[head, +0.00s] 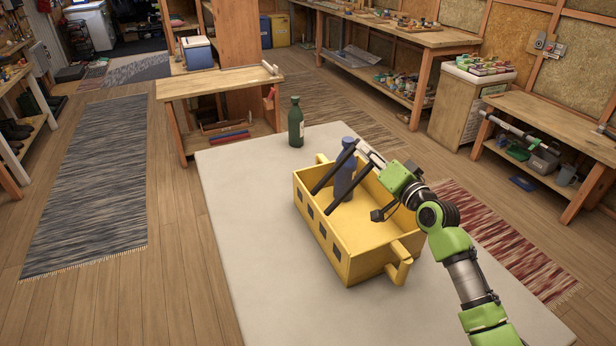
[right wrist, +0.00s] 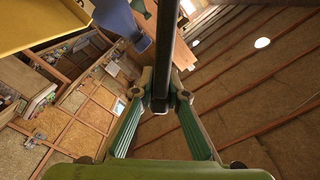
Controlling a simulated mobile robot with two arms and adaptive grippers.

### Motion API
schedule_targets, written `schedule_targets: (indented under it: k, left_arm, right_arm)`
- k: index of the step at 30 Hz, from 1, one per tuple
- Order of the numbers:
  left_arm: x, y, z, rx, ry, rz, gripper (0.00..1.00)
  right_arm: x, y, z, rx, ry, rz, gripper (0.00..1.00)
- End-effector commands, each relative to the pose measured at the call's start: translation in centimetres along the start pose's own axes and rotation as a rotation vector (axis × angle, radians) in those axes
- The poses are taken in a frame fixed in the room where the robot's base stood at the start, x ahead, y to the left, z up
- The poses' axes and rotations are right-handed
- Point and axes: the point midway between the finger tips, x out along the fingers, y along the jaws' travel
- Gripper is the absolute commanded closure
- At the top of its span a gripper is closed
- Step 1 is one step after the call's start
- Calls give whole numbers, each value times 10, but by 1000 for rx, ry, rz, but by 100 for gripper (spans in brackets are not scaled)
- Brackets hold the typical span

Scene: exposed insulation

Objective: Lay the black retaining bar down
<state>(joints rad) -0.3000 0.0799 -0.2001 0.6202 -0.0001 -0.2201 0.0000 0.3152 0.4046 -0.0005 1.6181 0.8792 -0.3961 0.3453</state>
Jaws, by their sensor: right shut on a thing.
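My right gripper (head: 368,152) reaches over the yellow crate (head: 350,268) from the right. It is shut on the black retaining bar (head: 333,168), which shows as two parallel dark lengths slanting across the crate's opening. In the right wrist view the bar (right wrist: 165,45) runs up from between the gripper's fingers (right wrist: 161,98). A blue bottle (head: 345,173) stands inside the crate, partly behind the bar. I cannot tell whether the bar touches the crate. My left gripper is not in view.
The crate stands on a pale table (head: 240,220) with free surface to its left and in front. A green bottle (head: 296,125) stands behind the crate. A wooden bench (head: 215,83) is beyond the table; a patterned rug (head: 500,240) lies on the floor at right.

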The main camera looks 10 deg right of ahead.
Motion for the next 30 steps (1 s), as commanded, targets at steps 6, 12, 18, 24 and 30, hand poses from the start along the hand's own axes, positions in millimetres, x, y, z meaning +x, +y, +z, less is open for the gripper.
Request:
schedule_targets:
  k: [6,12,18,24,30]
  left_arm:
    - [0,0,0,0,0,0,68]
    - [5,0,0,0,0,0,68]
    - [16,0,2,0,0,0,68]
    - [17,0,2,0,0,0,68]
    - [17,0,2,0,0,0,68]
  right_arm:
    - [0,2,3,1,-7,3,100]
    - [0,7,4,22,-7,4,100]
    - [0,19,6,81,-7,4,100]
    - [0,22,5,109,-7,3,100]
    - [0,21,5,108,-7,3,100]
